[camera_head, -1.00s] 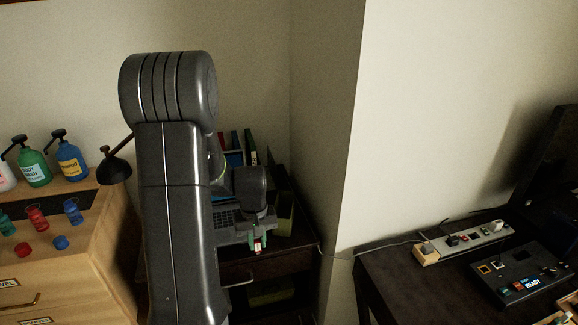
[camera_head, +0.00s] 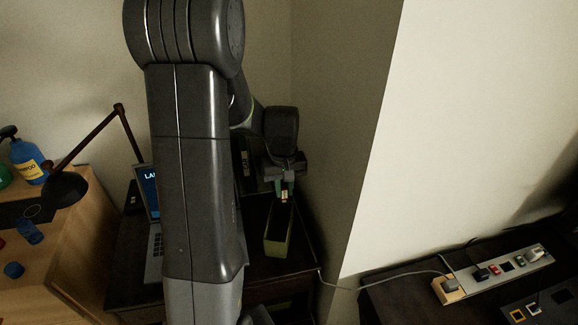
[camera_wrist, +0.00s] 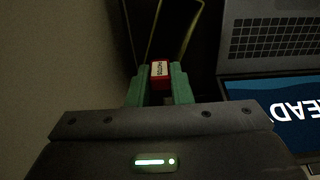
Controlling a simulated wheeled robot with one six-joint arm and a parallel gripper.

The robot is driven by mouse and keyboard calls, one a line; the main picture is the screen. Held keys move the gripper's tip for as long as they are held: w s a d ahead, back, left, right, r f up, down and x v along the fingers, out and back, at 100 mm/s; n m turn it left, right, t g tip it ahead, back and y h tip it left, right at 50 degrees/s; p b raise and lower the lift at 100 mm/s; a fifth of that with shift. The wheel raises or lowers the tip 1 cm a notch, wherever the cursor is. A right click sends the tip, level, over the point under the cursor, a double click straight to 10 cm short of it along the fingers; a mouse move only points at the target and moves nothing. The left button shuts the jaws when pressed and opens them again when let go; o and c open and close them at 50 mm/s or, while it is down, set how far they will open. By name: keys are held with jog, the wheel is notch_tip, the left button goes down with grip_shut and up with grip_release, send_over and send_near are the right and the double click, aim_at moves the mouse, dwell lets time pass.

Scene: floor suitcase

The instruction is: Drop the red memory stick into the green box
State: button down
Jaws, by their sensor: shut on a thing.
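My gripper (camera_head: 284,190) has green fingertips and is shut on the red memory stick. The stick (camera_wrist: 160,73) shows red with a pale label between the fingertips in the wrist view; in the head view it is only a small pale and reddish spot (camera_head: 284,196). The green box (camera_head: 277,247) is open-topped and stands on the dark desk, with the gripper above its far end. In the wrist view part of the box's rim (camera_wrist: 186,35) shows just beyond the stick. The stick is above the box, not resting in it.
A laptop (camera_head: 155,225) stands on the desk left of the box, partly behind my arm. A black lamp (camera_head: 68,186) leans over the wooden dresser at left. Upright binders (camera_head: 243,165) stand behind the box. A wall corner rises close on the right.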

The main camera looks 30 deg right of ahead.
jog(key=shift+w+d+f, duration=0.15)
jog(key=shift+w+d, duration=0.1)
jog(key=shift+w, duration=0.1)
jog(key=shift+s+a+f+b, duration=0.1)
jog(key=shift+s+f+b, duration=0.05)
jog(key=shift+f+b, duration=0.5)
notch_tip(320, 180, down, 4)
jog(key=b, duration=0.3)
jog(key=shift+f, duration=0.15)
jog(key=c, duration=1.2)
grip_release()
jog(key=shift+c, duration=0.2)
notch_tip(320, 180, up, 14)
jog(key=shift+f+b, duration=0.1)
jog(key=shift+b, duration=0.2)
